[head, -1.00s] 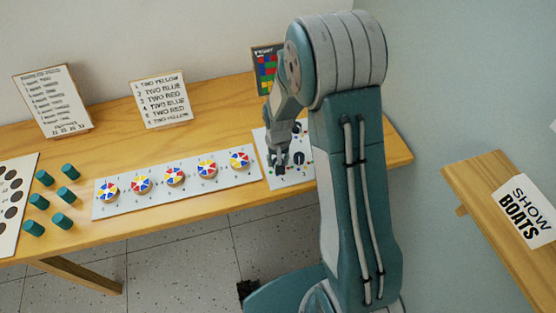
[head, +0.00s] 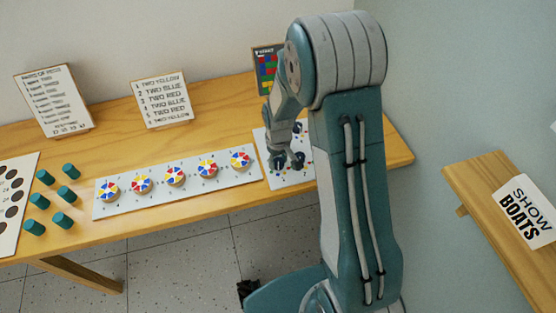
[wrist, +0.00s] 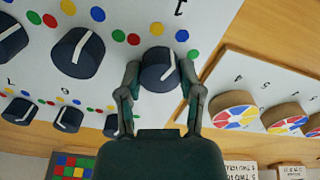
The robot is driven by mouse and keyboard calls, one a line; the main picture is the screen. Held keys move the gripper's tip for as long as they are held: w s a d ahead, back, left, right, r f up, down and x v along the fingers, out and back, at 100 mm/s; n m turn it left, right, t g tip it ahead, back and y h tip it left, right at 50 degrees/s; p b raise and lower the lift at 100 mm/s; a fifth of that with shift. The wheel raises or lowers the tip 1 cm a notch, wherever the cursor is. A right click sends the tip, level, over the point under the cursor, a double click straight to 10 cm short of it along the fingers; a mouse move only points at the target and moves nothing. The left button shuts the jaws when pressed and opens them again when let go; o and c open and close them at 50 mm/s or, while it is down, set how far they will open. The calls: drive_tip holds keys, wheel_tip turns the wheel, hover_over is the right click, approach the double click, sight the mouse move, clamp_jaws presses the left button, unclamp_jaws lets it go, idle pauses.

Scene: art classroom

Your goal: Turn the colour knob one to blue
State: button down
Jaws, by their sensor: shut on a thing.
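The colour knob one (wrist: 157,72) is dark and round with a white pointer line, under a printed "1" on the white panel (wrist: 215,14). My gripper (wrist: 161,65) has one finger on each side of this knob and is shut on it. The pointer slants up and right in the wrist view, toward the side of the blue dot (wrist: 182,35) and green dot (wrist: 193,54); I cannot tell exactly which it meets. A yellow dot (wrist: 157,28) and red dot (wrist: 133,38) lie on the other side. In the head view my gripper (head: 287,161) is over the panel (head: 283,182) and hides most knobs.
Other dark knobs sit close by, the nearest (wrist: 78,53) left of my gripper in the wrist view. A strip of colour wheels (head: 175,190) lies left of the panel. Teal pegs (head: 62,221) and cards (head: 163,101) stand farther left. A second table (head: 475,185) is at right.

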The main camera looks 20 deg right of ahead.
sight(278, 160)
drive_tip(key=shift+c, duration=1.3)
unclamp_jaws()
drive_tip(key=shift+f, duration=0.1)
drive_tip(key=shift+r, duration=0.2)
wheel_tip(278, 160, up, 12)
drive_tip(key=shift+f, duration=0.2)
drive_tip(key=shift+w, duration=0.1)
drive_tip(key=s+r+m+t, duration=0.3)
drive_tip(key=s+r+t, duration=0.2)
drive_tip(key=s+r, duration=1.2)
drive_tip(key=s, duration=0.4)
drive_tip(key=shift+r+m+t, duration=0.25)
drive_tip(key=shift+m+t, duration=0.05)
drive_tip(key=shift+m, duration=0.1)
